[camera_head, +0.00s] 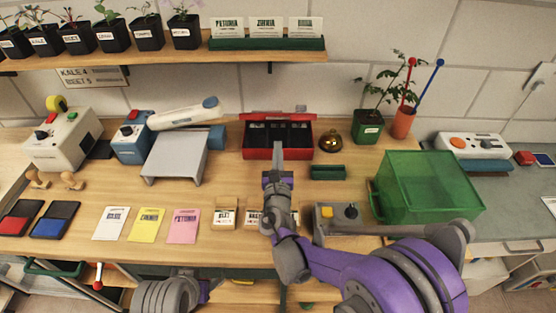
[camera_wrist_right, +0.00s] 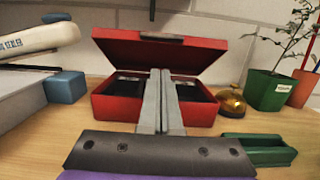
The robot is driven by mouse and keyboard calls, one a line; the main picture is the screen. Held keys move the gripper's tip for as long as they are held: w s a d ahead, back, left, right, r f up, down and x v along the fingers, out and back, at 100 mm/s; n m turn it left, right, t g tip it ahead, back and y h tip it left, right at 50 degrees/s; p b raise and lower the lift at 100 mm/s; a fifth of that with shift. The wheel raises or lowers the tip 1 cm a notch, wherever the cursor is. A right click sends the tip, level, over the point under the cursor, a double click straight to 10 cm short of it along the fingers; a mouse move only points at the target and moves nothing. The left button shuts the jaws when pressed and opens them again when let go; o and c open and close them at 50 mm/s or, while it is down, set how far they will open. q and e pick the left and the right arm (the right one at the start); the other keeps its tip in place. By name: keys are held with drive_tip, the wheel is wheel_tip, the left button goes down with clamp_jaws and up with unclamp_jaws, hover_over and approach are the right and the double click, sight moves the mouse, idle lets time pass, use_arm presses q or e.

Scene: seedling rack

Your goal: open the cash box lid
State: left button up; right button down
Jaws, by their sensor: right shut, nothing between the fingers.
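The red cash box (camera_head: 250,153) stands at the back of the wooden counter, below the shelf. Its lid (camera_head: 292,115) is raised and leans back at the rear, and the dark compartments inside show. In the right wrist view the lid (camera_wrist_right: 200,56) is tilted up behind the open box (camera_wrist_right: 108,106). My right gripper (camera_head: 278,146) is shut and empty, with its fingertips in front of the box's interior. In the wrist view the closed fingers (camera_wrist_right: 161,75) hide the middle of the box. I cannot tell whether they touch it. My left gripper is not in view.
A brass bell (camera_head: 333,141) and a green holder (camera_head: 327,172) stand right of the box. A grey stand (camera_head: 175,157) and a blue block (camera_wrist_right: 65,88) are to its left. A green translucent crate (camera_head: 430,187) stands at the right. A potted plant (camera_head: 368,130) is behind it.

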sight(278, 119)
drive_tip(key=w+r, duration=0.1)
drive_tip(key=w, duration=0.1)
drive_tip(key=w+r+p, duration=0.1)
drive_tip(key=w+r, duration=0.1)
drive_tip(key=shift+w+r, duration=0.25)
drive_tip(key=shift+r, duration=0.05)
